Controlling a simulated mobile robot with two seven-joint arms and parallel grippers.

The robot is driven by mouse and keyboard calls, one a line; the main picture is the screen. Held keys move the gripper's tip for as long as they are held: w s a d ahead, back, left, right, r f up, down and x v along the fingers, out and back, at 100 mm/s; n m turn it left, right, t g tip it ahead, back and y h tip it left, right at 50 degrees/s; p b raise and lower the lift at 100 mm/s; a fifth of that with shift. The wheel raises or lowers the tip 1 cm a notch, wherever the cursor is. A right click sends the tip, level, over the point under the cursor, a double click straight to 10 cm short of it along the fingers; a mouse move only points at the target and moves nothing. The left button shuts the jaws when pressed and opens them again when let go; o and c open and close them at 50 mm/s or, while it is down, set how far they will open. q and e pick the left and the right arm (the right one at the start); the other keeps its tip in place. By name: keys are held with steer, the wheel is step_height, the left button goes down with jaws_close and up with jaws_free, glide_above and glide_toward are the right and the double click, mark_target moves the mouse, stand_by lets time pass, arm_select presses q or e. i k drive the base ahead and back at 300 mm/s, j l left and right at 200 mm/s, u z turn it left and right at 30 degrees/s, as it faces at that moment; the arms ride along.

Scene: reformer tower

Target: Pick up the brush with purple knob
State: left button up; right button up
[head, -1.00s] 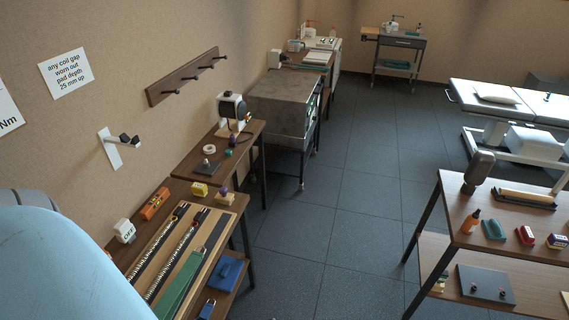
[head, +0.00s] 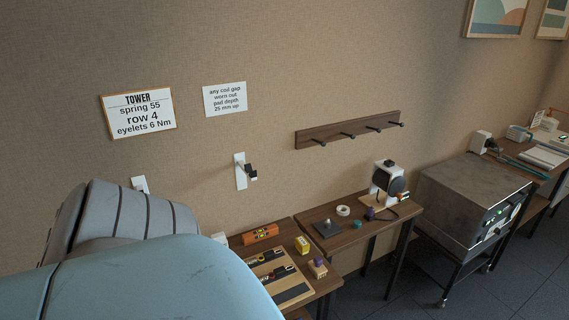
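A small wooden block with a purple knob on top (head: 317,269), which looks like the brush, sits on the near workbench (head: 329,284) at its right side. It stands beside a yellow block (head: 302,245) and right of a tan board holding springs (head: 278,276). Another small purple item (head: 370,214) lies on the second bench by the black-and-white device; it is too small to tell what it is. Neither gripper is in view. My own large arm parts cover the lower left and hide part of the near workbench.
The second bench (head: 349,236) carries a dark plate with a post (head: 327,229), a white tape roll (head: 343,211) and the black-and-white device (head: 388,183). A grey metal cabinet (head: 471,195) stands to the right. Wall hooks (head: 348,131) are above. Open floor shows at lower right.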

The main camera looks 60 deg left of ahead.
mark_target(315, 266)
steer(key=i+u, duration=0.15)
steer(key=u, duration=0.25)
steer(key=i+u, duration=0.15)
steer(key=u, duration=0.3)
steer(key=i+l+u, duration=0.1)
steer(key=u, duration=0.3)
steer(key=i+l+u, duration=0.15)
steer(key=u, duration=0.25)
steer(key=i+l+u, duration=0.15)
steer(key=u, duration=0.3)
steer(key=i+l+u, duration=0.25)
steer(key=u, duration=0.2)
steer(key=i+l+u, duration=0.3)
steer(key=u, duration=0.15)
